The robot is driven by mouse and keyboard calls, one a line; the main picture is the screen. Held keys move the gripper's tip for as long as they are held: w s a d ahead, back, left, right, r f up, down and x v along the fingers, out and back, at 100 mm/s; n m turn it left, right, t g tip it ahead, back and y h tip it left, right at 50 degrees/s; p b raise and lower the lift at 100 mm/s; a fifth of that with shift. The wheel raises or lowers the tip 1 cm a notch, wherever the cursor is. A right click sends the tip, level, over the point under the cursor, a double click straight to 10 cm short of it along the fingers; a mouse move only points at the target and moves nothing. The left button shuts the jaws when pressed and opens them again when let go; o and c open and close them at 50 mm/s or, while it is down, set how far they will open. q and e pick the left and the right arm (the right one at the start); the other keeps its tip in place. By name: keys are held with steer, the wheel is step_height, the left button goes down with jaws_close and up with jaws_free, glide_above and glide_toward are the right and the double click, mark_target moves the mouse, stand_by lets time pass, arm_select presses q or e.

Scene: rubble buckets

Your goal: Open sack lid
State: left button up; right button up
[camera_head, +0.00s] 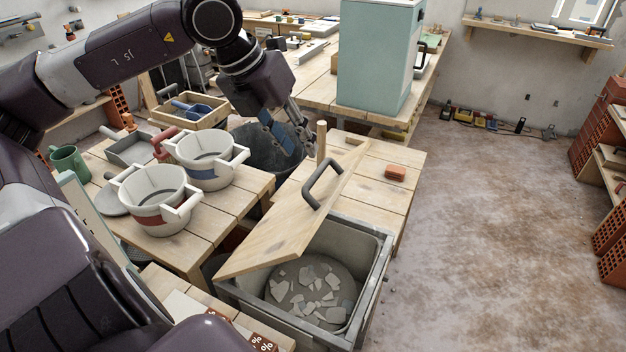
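A wooden lid (262,240) with a dark grey handle (322,182) lies tilted and askew over a grey bin (371,290). The bin's near right part is uncovered, and pale broken rubble (305,285) shows on its floor. No sack can be made out. My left gripper (291,143) points down above a dark bucket (254,134), beyond the lid and left of its handle. Its fingers look apart, with nothing visible between them, and it does not touch the handle. My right gripper is not in view.
Two pale pots (153,219) stand on a wooden table at left. An upright wooden peg (321,139) stands by the lid's far end. A pale green cabinet (375,55) stands farther back.

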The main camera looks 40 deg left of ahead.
mark_target(316, 172)
arm_select(q)
steer(key=shift+p+x, duration=1)
steer(key=shift+x, duration=2.9)
steer(key=shift+c, duration=0.6)
jaws_close()
